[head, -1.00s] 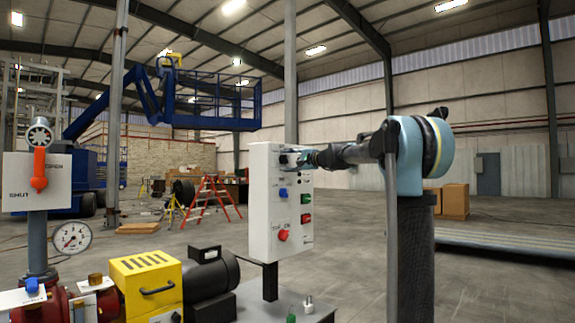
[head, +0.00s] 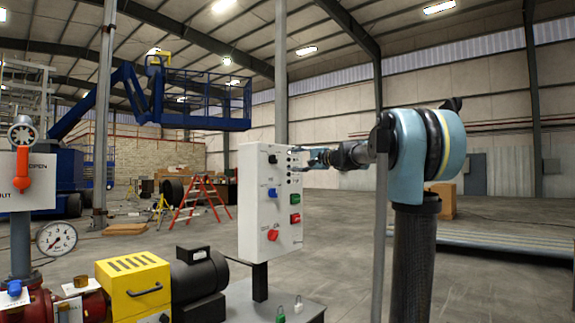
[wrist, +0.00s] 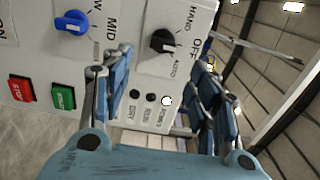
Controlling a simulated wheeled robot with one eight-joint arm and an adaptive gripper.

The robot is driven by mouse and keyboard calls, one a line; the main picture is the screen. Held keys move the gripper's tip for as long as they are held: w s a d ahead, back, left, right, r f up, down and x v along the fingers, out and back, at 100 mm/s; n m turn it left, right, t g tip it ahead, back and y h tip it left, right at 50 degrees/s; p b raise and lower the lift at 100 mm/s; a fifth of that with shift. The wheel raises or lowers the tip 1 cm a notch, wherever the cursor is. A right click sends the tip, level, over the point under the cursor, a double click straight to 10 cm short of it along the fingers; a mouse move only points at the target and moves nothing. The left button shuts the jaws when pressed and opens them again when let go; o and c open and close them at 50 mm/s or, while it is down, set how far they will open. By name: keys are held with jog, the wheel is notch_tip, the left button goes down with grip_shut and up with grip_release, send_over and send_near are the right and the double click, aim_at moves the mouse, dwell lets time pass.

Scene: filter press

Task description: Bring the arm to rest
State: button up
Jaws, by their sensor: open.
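My gripper (wrist: 165,100) is open and empty in the wrist view, its two blue fingers apart in front of the white control box. In the head view my gripper (head: 312,158) is small and sits at the box's right edge, on the end of my arm. The control box (head: 257,210) stands on a post. It bears a black HAND/OFF/AUTO knob (wrist: 160,43), a blue knob (wrist: 72,22), a green button (wrist: 62,97) and a red STOP button (wrist: 21,89). Whether the fingers touch the box I cannot tell.
A yellow guarded pump unit (head: 135,285), a dark motor (head: 200,275), a gauge (head: 56,238) and a red-handled valve (head: 22,168) stand at lower left. A red stepladder (head: 200,205) and a blue lift (head: 200,100) are behind. Open floor lies to the right.

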jog(key=shift+s+d, duration=0.45)
jog(key=shift+d, duration=0.15)
jog(key=s+d+f+n+g+h, duration=0.2)
jog(key=s+f+n+g+h, duration=0.3)
jog(key=s+f, duration=1.95)
jog(key=s+d+f+n+g+h, duration=0.1)
jog(key=s+d+f+h, duration=0.2)
jog(key=f, duration=0.7)
jog(key=s+d+f+n+g+h, duration=0.1)
jog(key=s+d+f+h, duration=0.2)
jog(key=s+d+f, duration=0.4)
jog(key=s+d+f+g+h, duration=0.1)
jog(key=s+d+f+h, duration=0.2)
jog(key=s+d+f, duration=0.3)
jog(key=s+f, duration=0.5)
jog(key=f, duration=0.3)
jog(key=shift+s+f+n+g, duration=0.2)
jog(key=shift+s+n+g, duration=0.1)
jog(key=shift+n+g, duration=0.1)
jog(key=shift+d, duration=0.1)
